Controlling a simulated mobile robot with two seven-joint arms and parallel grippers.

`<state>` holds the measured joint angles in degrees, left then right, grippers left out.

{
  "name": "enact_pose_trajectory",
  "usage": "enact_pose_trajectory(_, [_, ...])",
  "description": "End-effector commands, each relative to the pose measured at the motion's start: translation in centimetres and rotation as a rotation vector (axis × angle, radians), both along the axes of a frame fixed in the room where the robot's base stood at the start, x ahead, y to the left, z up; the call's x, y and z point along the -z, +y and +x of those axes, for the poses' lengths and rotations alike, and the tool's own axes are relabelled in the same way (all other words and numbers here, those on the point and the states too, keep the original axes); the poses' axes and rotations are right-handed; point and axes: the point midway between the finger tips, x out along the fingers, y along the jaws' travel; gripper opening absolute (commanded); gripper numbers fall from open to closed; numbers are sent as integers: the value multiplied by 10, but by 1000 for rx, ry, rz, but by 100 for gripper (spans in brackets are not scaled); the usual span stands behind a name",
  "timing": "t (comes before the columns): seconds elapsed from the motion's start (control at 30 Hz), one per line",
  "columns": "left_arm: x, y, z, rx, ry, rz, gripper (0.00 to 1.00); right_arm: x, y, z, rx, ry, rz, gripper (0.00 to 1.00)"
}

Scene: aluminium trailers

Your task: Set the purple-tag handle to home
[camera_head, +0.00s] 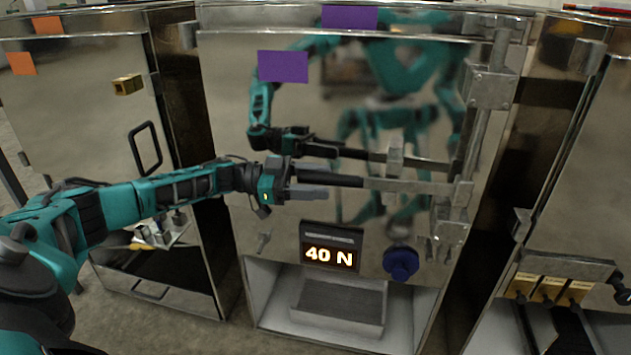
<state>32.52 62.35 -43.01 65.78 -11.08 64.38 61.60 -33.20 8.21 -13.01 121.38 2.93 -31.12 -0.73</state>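The purple tag (283,66) is on the shiny metal door (225,120) in the middle. A second purple patch (350,17) is on the frame above it. The door's handle (410,186) is a flat metal bar with a black grip, lying nearly level, with its right end at the vertical lock rod (478,135). My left gripper (312,181) reaches in from the left at the free end of the black grip, one finger above and one below. I cannot tell whether the fingers press on it. My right gripper is not directly in view.
A display reading 40 N (331,257) and a blue knob (401,263) are below the handle, above an open bay with a grey tray (338,302). An orange-tagged door (80,110) stands left. The mirror-like middle door reflects my arms.

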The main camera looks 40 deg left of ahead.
Motion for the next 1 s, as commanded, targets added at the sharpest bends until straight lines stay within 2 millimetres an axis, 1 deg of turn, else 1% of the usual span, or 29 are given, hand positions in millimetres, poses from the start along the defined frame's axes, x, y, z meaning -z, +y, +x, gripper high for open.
enact_pose_trajectory(0.17, [0,1,-1,0,-1,1,53,0,0,0,0,-1,0,74])
enact_pose_trajectory(0.27, [0,9,-5,-2,1,2,53,-2,0,0,1,-1,0,74])
enact_pose_trajectory(0.37, [0,22,-13,-3,2,3,53,-4,0,1,1,-3,0,74])
enact_pose_trajectory(0.5, [0,50,-29,-4,4,4,53,-7,-1,1,3,-8,1,74])
enact_pose_trajectory(0.7, [1,85,-51,-4,3,2,53,-5,-1,1,4,-7,-1,74])
enact_pose_trajectory(0.83, [1,101,-60,-2,2,1,53,-3,-2,0,4,-4,-2,74])
enact_pose_trajectory(1.0, [0,110,-66,-1,0,1,53,-2,-2,0,4,-2,-2,74])
